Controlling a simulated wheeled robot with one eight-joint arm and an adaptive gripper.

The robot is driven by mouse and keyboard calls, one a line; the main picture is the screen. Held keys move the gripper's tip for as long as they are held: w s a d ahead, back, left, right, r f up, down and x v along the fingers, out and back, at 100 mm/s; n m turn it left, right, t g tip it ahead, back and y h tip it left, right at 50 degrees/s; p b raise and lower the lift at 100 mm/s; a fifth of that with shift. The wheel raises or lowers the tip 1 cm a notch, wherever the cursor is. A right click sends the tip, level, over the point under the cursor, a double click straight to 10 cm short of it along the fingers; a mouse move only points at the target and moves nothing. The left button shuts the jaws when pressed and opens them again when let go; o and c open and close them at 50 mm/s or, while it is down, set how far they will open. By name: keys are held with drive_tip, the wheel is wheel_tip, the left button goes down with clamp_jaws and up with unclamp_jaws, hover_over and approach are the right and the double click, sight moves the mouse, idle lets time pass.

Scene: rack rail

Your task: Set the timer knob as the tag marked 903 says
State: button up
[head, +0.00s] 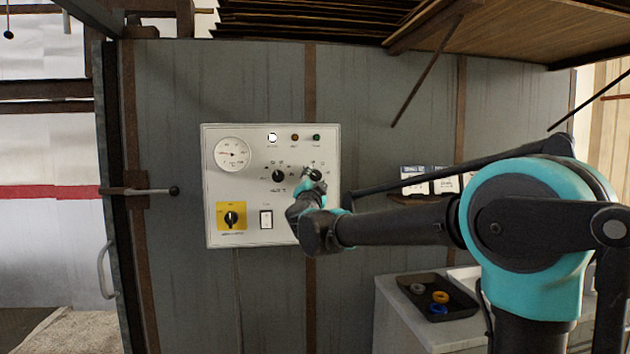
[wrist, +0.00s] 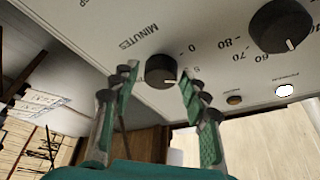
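The timer knob (wrist: 160,70) is a round black knob with a short white pointer line, beside the word MINUTES on the panel. In the wrist view its pointer points down and slightly right. My gripper (wrist: 157,84) is open, with one finger on each side of the knob and a small gap showing on both sides. In the head view the timer knob (head: 316,174) is at the panel's right side, partly covered by my gripper (head: 309,182). Several white tags (head: 418,187) stand on a small shelf at right; their writing is too small to read.
The light grey panel (head: 252,193) also carries a dial gauge (head: 232,154), another black knob (head: 278,176), a yellow-backed switch (head: 231,215), a white rocker switch (head: 266,219) and lamps. A dark tray (head: 462,307) with coloured rings sits on a cabinet at lower right.

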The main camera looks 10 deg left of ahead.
drive_tip(key=shift+o, duration=0.5)
drive_tip(key=shift+s, duration=0.3)
drive_tip(key=v, duration=1.1)
drive_tip(key=shift+s, duration=0.2)
drive_tip(key=shift+f, duration=0.2)
